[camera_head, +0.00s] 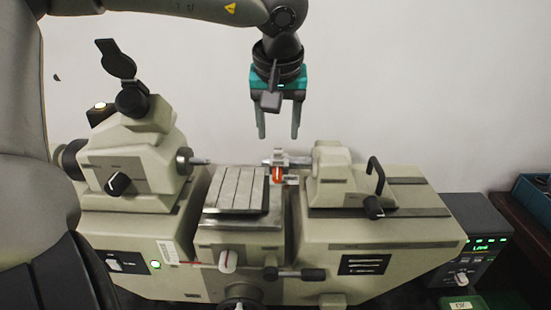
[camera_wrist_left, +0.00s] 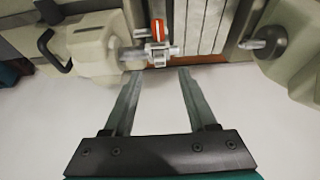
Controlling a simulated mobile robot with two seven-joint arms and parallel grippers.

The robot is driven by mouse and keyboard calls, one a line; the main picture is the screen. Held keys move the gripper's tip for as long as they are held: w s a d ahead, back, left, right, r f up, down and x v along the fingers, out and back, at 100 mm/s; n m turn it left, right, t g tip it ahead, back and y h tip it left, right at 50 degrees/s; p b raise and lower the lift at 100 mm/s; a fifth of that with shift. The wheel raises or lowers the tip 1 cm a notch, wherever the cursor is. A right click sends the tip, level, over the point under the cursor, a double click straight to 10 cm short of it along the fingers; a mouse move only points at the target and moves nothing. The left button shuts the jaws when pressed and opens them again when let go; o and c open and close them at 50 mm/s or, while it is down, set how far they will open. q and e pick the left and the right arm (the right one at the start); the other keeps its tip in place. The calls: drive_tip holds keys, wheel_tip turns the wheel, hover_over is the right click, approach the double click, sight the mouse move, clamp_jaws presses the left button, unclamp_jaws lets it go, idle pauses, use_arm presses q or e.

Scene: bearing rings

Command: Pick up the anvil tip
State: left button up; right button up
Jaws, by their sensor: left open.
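A small metal fitting (camera_head: 281,157) with an orange-red part (camera_head: 277,174) sits at the spindle end of the machine's right-hand block. I cannot tell for sure which part of it is the anvil tip. In the left wrist view the metal fitting (camera_wrist_left: 158,50) and the orange-red part (camera_wrist_left: 157,29) show just beyond the fingertips. My left gripper (camera_head: 278,136) hangs fingers down above the fitting, open and empty. In the left wrist view the gripper (camera_wrist_left: 158,74) has its fingers apart, roughly in line with the fitting. My right gripper is not in view.
The grooved metal table (camera_head: 236,187) lies between the left block (camera_head: 140,155) and the right block (camera_head: 331,172). A pointed spindle (camera_head: 200,161) juts from the left block. A display box (camera_head: 480,243) and a blue bin (camera_head: 533,195) stand at the right.

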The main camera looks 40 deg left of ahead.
sight(278, 149)
use_arm(q)
drive_tip(key=shift+p+x, duration=0.35)
drive_tip(key=shift+x, duration=2.35)
drive_tip(key=shift+c, duration=0.3)
clamp_jaws()
